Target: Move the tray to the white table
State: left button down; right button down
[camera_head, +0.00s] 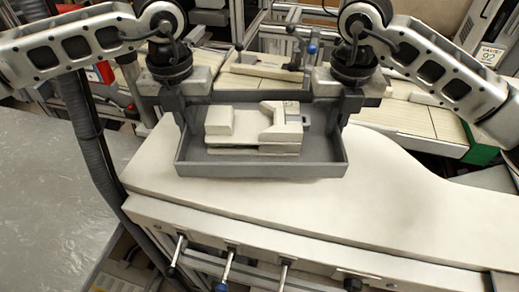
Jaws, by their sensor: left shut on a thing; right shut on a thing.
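A grey tray (262,170) with low walls shows in the head view, over the near end of a white table (400,205). Pale block-like items (265,127) lie in the tray, stacked in its middle. My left gripper (183,125) is shut on the tray's left side. My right gripper (343,122) is shut on its right side. The fingertips are partly hidden by the tray walls. I cannot tell whether the tray's underside touches the white table.
A conveyor-like table (415,115) with a pale slatted top runs behind. A pale fixture with levers (262,68) stands beyond the tray. Levers (228,265) stick out below the white table's front edge. A grey surface (50,200) lies at left. The white table is clear at right.

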aim_at(192, 139)
pick_arm(q)
jog(key=shift+f, duration=0.15)
pick_arm(e)
jog(key=shift+f, duration=0.15)
